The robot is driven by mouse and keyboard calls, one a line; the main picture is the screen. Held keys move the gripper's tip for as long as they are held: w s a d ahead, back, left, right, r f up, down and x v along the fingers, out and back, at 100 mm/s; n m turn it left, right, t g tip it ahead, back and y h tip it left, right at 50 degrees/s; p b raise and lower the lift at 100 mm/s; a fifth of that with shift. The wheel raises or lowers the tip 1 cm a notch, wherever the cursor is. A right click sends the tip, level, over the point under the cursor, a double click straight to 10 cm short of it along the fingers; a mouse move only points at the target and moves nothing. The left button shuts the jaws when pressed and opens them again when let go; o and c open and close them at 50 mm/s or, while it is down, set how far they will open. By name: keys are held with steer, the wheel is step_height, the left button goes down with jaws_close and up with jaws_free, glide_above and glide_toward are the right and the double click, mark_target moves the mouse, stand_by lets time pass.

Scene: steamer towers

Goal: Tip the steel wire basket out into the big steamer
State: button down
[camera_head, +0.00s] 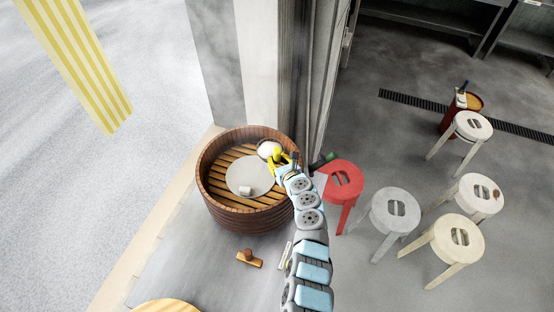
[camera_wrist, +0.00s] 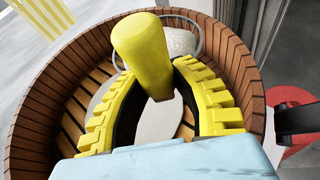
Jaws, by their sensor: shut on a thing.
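The big steamer (camera_head: 204,183) is a round, open wooden tub with a slatted floor. A pale grey disc (camera_head: 240,179) lies on the slats, with a small white block (camera_head: 245,191) on it. My gripper (camera_head: 282,158) is shut on the yellow handle (camera_wrist: 140,45) of the steel wire basket, at the tub's right side. The basket's wire rim (camera_wrist: 202,36) shows beyond the handle in the wrist view, with a white mass (camera_wrist: 178,42) within it. In the head view the basket (camera_head: 262,152) appears over the tub's far right part. Its tilt is unclear.
A dark pillar edge stands close behind the tub. A red stool (camera_head: 342,178) and several pale stools stand to the right. A brown wooden-handled tool (camera_head: 249,258) lies on the grey surface in front. A yellow striped panel (camera_head: 75,60) hangs at upper left.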

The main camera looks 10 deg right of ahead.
steer(key=shift+r+n+p, duration=0.25)
steer(key=shift+n+p, duration=0.05)
steer(key=shift+p, duration=0.15)
steer(key=n+h, duration=0.1)
steer(key=r+n, duration=0.1)
steer(key=shift+a+r+n+t+h, duration=0.1)
steer(key=shift+a+n+t+h, duration=0.2)
steer(key=shift+t+h, duration=0.1)
steer(key=n, duration=0.1)
steer(key=r+n+t+h+b, duration=0.1)
steer(key=n, duration=0.1)
steer(key=shift+s+a, duration=0.15)
steer(key=shift+a, duration=0.2)
steer(key=shift+s+a+f+n+t+h+b, duration=0.1)
steer(key=shift+a+f+n+t+h+b, duration=0.3)
steer(key=shift+b, duration=0.7)
steer(key=shift+r+n, duration=0.25)
steer(key=shift+n, duration=0.05)
steer(key=shift+d+r, duration=0.1)
steer(key=shift+r, duration=0.05)
steer(key=shift+n+b, duration=0.3)
steer(key=shift+b, duration=0.35)
steer(key=shift+s+a+n+t+h+b, duration=0.1)
steer(key=shift+a+n+t+h+b, duration=0.25)
steer(key=shift+b, duration=0.3)
